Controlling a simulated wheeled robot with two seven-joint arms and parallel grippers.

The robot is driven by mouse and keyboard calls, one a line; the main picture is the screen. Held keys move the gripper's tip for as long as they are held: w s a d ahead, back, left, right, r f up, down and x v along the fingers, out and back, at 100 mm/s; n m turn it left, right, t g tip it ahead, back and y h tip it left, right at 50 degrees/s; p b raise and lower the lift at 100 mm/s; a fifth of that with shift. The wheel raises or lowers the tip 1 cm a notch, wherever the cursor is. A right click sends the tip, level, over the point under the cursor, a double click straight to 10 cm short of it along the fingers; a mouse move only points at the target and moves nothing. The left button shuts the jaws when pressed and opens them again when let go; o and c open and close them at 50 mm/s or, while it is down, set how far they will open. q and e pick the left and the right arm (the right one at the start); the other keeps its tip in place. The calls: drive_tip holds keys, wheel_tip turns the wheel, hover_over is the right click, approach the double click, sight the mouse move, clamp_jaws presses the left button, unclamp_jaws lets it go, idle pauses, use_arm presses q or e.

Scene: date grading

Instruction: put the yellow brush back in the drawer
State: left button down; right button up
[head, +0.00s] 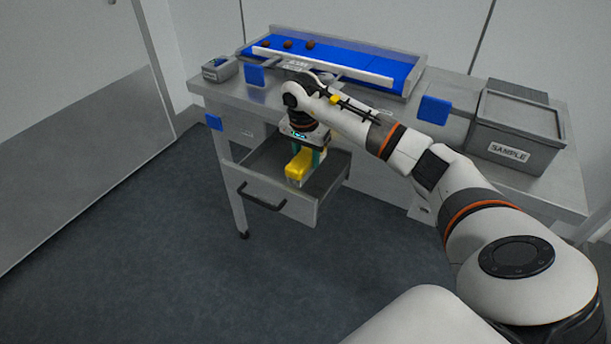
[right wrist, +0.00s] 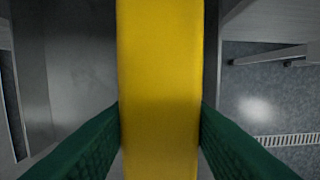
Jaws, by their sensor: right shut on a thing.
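The yellow brush (head: 298,166) is held in my right gripper (head: 304,158), over the open drawer (head: 265,190) under the table. In the right wrist view the brush (right wrist: 159,70) fills the middle, with a green finger (right wrist: 160,130) pressed on each side of it. The brush appears within the drawer's outline in the head view; whether it touches the drawer floor I cannot tell. The drawer is pulled out, with a dark handle on its front. My left gripper is not in view.
The steel table (head: 225,92) carries a blue conveyor (head: 350,62) with several dates, a small grey device (head: 220,68) at left, and a grey SAMPLE bin (head: 515,130) at right. Blue flaps hang at the table's front. The floor before the drawer is clear.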

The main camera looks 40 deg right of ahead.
wheel_tip(320, 180, down, 4)
drive_tip(key=shift+r, duration=0.25)
wheel_tip(320, 180, down, 4)
drive_tip(key=shift+r, duration=0.15)
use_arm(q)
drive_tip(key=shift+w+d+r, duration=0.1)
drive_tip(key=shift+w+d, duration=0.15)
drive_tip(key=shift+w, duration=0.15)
use_arm(e)
drive_tip(key=o, duration=1)
drive_tip(key=shift+c, duration=0.2)
